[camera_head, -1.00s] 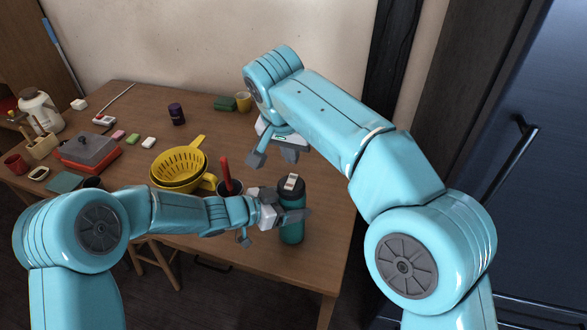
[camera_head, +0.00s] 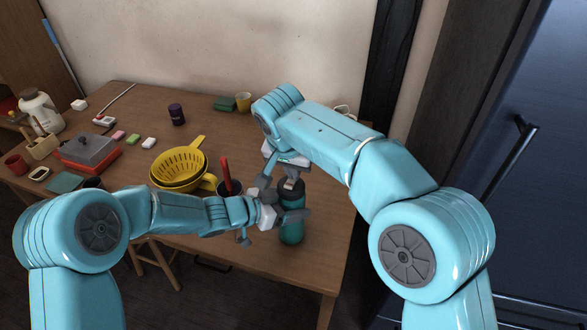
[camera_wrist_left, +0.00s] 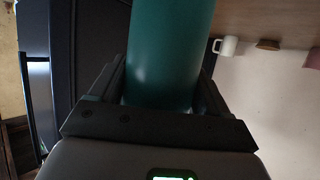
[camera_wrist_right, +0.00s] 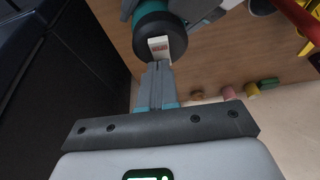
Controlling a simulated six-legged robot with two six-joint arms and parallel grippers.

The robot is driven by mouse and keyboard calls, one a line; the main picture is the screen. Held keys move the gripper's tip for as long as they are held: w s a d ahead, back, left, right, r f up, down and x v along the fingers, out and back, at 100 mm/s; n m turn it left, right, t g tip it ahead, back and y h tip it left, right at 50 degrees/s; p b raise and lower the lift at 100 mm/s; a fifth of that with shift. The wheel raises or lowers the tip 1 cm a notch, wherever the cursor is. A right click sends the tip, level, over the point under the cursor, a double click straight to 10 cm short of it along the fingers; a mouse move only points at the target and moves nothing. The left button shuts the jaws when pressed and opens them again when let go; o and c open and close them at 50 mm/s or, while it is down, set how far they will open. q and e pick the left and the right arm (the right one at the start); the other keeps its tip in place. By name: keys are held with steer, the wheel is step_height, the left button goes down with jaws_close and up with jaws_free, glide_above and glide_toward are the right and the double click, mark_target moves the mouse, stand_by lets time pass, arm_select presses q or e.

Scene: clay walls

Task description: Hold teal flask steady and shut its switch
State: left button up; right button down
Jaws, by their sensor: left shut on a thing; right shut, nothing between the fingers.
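The teal flask (camera_head: 291,229) stands upright at the table's front right. My left gripper (camera_head: 292,216) is shut around its body; the left wrist view shows the teal body (camera_wrist_left: 168,60) between the two fingers (camera_wrist_left: 160,95). The flask's dark lid (camera_wrist_right: 152,30) shows in the right wrist view, with the white switch (camera_wrist_right: 158,47) on it, bearing a small red mark. My right gripper (camera_wrist_right: 157,68) is shut and empty, its fingertips right by the switch; I cannot tell whether they touch.
A yellow colander (camera_head: 180,167) and a dark cup with a red-handled tool (camera_head: 226,175) stand left of the flask. A yellow mug (camera_head: 243,102) and green block (camera_head: 224,104) are at the back. A white mug (camera_head: 345,111) stands behind my right arm. The table's front edge is close.

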steer(key=shift+s+f, duration=0.15)
steer(key=shift+f, duration=0.25)
steer(key=shift+s+a, duration=0.35)
steer(key=shift+s, duration=0.4)
steer(key=shift+r, duration=0.1)
steer(key=w+v, duration=0.1)
steer(key=v, duration=1.3)
steer(key=shift+r, duration=0.35)
steer(key=shift+d, duration=0.1)
steer(key=shift+w+d+r, duration=0.15)
steer(key=shift+w, duration=0.55)
